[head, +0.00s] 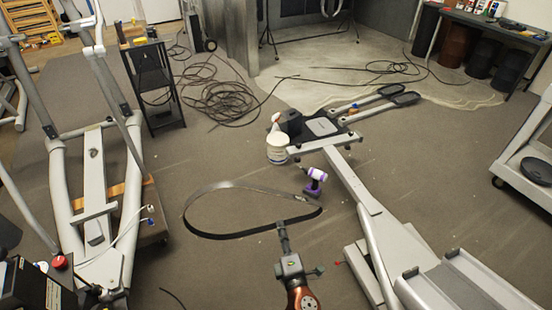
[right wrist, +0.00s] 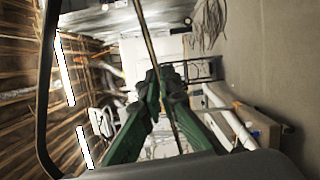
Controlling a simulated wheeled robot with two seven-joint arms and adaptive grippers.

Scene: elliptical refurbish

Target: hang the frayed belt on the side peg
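The frayed belt (head: 210,188) is a large, thin dark loop in the middle of the head view, reaching left and right of my right gripper. My right gripper (head: 283,228) is at the loop's near side. In the right wrist view, its green fingers (right wrist: 166,78) come together around a narrow brown strip of the belt (right wrist: 151,40), seen edge-on. A dark curved band, apparently the rest of the loop, arcs along the left there. I cannot make out the side peg with certainty. My left gripper is not in view.
A grey elliptical frame (head: 97,175) stands at left, another long grey frame (head: 352,182) at right. A purple drill (head: 315,180) and white bucket (head: 277,148) stand beyond the loop. Coiled cables (head: 222,100) lie behind. A black stand (head: 152,75) and white cart (head: 524,180) flank open carpet.

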